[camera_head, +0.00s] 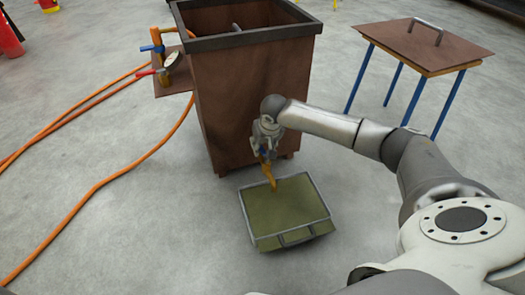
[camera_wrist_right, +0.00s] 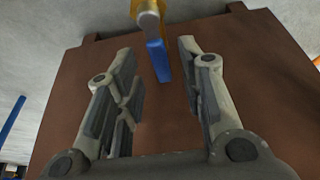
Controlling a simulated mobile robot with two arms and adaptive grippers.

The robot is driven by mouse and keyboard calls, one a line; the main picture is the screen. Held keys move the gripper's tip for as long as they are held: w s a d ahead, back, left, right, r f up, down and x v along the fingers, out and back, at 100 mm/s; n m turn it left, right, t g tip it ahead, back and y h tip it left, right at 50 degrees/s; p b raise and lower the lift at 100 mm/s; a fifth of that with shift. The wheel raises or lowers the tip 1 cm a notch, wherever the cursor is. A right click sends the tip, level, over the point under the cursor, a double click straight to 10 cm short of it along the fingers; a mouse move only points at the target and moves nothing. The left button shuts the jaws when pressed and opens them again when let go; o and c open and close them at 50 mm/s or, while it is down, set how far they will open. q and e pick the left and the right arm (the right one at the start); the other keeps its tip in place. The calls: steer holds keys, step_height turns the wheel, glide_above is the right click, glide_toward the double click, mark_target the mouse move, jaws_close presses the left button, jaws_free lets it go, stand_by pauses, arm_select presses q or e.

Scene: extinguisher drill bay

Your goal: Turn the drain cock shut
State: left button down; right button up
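The drain cock (camera_head: 269,175) is a yellow-brass spout low on the front of the brown tank (camera_head: 238,95). Its blue lever shows in the right wrist view (camera_wrist_right: 158,62), lying between the fingertips with a gap on either side. My right gripper (camera_head: 264,149) is at the cock in the head view and partly hides it. In the right wrist view the right gripper (camera_wrist_right: 159,58) is open, its two fingers apart and not visibly touching the lever. My left gripper is in neither view.
A shallow tray (camera_head: 249,222) with greenish contents lies on the floor below the cock. Orange hoses (camera_head: 100,184) run left from a side shelf with valves and a gauge. A brown lid with a handle lies on a blue-legged table (camera_head: 450,48). Floor at left is mostly clear.

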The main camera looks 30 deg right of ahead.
steer(key=shift+w+f, duration=0.15)
steer(key=shift+f, duration=0.2)
jaws_close()
